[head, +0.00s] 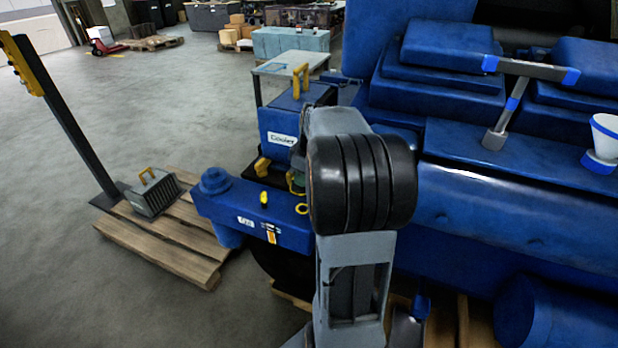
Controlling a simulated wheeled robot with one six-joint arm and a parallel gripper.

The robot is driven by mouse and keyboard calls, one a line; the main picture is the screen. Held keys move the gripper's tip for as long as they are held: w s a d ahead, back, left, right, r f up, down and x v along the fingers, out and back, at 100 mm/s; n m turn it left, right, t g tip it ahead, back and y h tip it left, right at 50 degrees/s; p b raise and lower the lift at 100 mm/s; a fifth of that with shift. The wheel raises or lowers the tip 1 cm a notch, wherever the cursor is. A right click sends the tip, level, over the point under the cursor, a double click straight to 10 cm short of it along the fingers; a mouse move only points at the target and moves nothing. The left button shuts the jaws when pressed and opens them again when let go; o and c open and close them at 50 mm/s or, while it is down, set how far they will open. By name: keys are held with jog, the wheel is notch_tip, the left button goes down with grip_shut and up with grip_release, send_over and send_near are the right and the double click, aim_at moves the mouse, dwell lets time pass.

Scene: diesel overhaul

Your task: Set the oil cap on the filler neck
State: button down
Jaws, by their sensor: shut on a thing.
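My arm rises in front of the engine, and its large black joint hides what lies behind it. My gripper's fingers do not show; they are hidden behind my arm. A blue housing (240,213) juts out to the left of the arm. A yellow ring (301,208) and a yellow knob (263,197) are on its top. Beside the joint, a small greenish round part with a yellow edge (296,182) is half hidden. I cannot tell which of these, if any, is the oil cap or the filler neck.
The blue engine (520,210) fills the right side. A grey hammer-like tool (513,95) and a white-and-blue cup (604,140) rest on it. A blue cooler box (281,125) stands behind. A pallet (165,235) with a grey box (155,195) and a post are left.

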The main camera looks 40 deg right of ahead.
jog(key=shift+s+d+f+b, duration=0.1)
jog(key=shift+f+b, duration=0.2)
jog(key=shift+f, duration=0.05)
notch_tip(320, 180, down, 6)
jog(key=b, duration=0.4)
jog(key=shift+f, duration=0.1)
jog(key=shift+f+b, duration=0.5)
jog(key=shift+b, duration=0.3)
dwell(1.1)
jog(key=c, duration=1)
grip_release()
notch_tip(320, 180, up, 14)
jog(key=s+d, duration=0.1)
jog(key=s, duration=0.1)
jog(key=shift+s+d+f, duration=0.2)
jog(key=shift+s, duration=0.05)
